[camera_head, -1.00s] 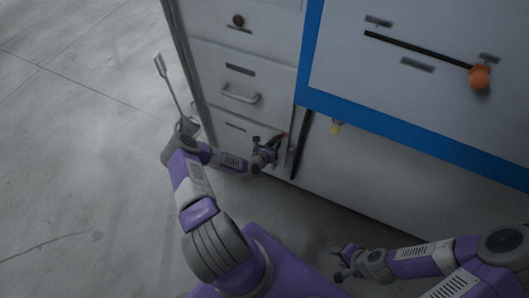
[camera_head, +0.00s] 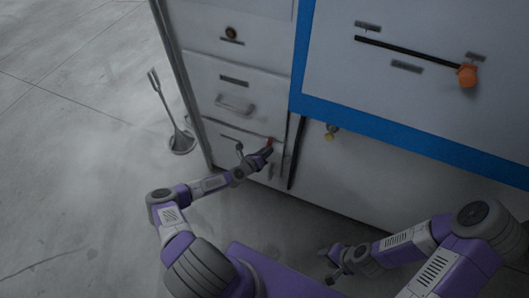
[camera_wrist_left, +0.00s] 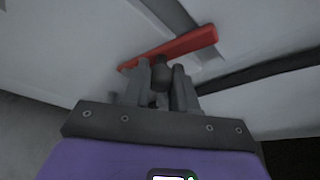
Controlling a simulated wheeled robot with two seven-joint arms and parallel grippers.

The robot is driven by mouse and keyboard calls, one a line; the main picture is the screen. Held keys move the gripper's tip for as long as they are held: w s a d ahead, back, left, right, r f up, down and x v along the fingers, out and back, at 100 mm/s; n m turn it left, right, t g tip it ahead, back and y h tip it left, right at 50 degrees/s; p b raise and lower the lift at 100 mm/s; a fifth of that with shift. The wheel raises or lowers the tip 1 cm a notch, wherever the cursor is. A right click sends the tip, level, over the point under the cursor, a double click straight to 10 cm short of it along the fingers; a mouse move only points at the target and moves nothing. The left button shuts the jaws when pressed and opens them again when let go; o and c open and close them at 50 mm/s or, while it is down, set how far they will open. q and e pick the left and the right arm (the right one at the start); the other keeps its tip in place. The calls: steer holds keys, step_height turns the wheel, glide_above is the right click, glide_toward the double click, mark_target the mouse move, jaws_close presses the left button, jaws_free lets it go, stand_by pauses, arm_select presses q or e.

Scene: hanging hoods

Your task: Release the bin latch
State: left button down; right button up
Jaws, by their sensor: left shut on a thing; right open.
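The bin latch shows as a small red lever (camera_head: 269,142) low on the white cabinet front. In the left wrist view it is a red bar (camera_wrist_left: 185,45) lying tilted across the grey panel. My left gripper (camera_head: 258,157) is at the latch, its fingers (camera_wrist_left: 163,82) shut around a dark round piece just under the red bar. The fingers hide part of the latch, so I cannot tell exactly how they join. My right gripper (camera_head: 334,266) is open and empty, low in front of the cabinet and apart from it.
Above the latch are a drawer with a bar handle (camera_head: 235,104) and one with a dark knob (camera_head: 231,33). A long-handled tool (camera_head: 172,110) stands on the floor to the left. A blue frame (camera_head: 400,126) and an orange knob (camera_head: 467,75) are at right.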

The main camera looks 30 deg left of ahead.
arm_select(q)
steer(key=c, duration=0.9)
jaws_free()
steer(key=p+v, duration=0.1)
steer(key=v, duration=0.6)
steer(key=shift+s+p, duration=0.3)
steer(key=shift+p, duration=0.05)
steer(key=shift+r, duration=0.1)
